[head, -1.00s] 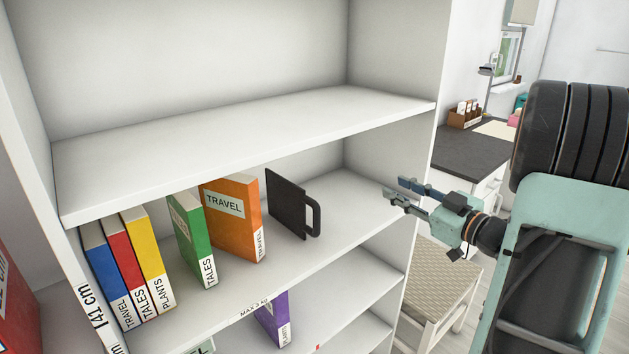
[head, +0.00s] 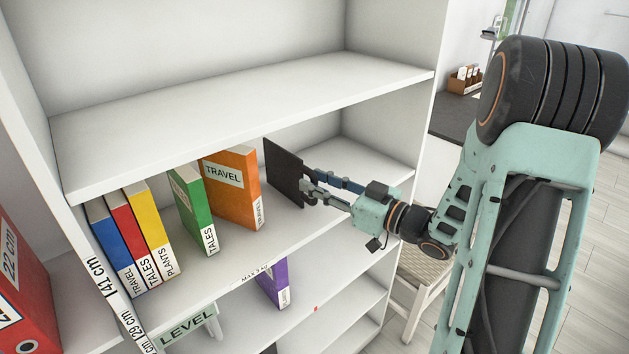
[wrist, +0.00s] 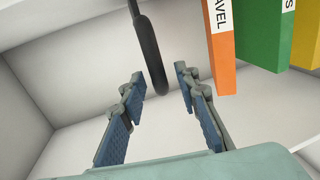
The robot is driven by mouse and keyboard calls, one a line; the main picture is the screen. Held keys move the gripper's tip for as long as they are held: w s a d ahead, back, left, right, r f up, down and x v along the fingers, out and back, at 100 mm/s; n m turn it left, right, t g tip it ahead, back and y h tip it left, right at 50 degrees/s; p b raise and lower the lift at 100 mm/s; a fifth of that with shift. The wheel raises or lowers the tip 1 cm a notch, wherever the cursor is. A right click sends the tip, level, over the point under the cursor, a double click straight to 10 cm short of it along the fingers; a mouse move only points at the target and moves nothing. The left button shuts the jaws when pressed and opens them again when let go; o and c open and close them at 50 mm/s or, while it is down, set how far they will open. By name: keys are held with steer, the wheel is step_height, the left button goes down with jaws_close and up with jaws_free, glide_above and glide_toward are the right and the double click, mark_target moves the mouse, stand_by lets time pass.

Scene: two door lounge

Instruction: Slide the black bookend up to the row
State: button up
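The black bookend (head: 284,172) stands upright on the middle shelf, right of the orange TRAVEL book (head: 232,188) and apart from it. The row also has blue (head: 112,245), red (head: 131,238) and yellow (head: 150,230) books at the left, and a green TALES book (head: 190,208) between yellow and orange, with gaps. My gripper (head: 312,184) is at the bookend's handle side, covering most of the handle in the head view. In the wrist view, the dark handle (wrist: 150,58) appears between the open fingers (wrist: 160,82), with space at both sides; contact is not visible.
The upper shelf (head: 250,120) is empty and lies above my gripper. The middle shelf is bare to the bookend's right. A purple book (head: 275,283) stands on the shelf below. A red binder (head: 22,285) is at left, and a chair (head: 425,266) stands right of the shelving.

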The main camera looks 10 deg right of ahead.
steer(key=shift+w+a, duration=0.35)
steer(key=shift+w, duration=0.1)
jaws_close()
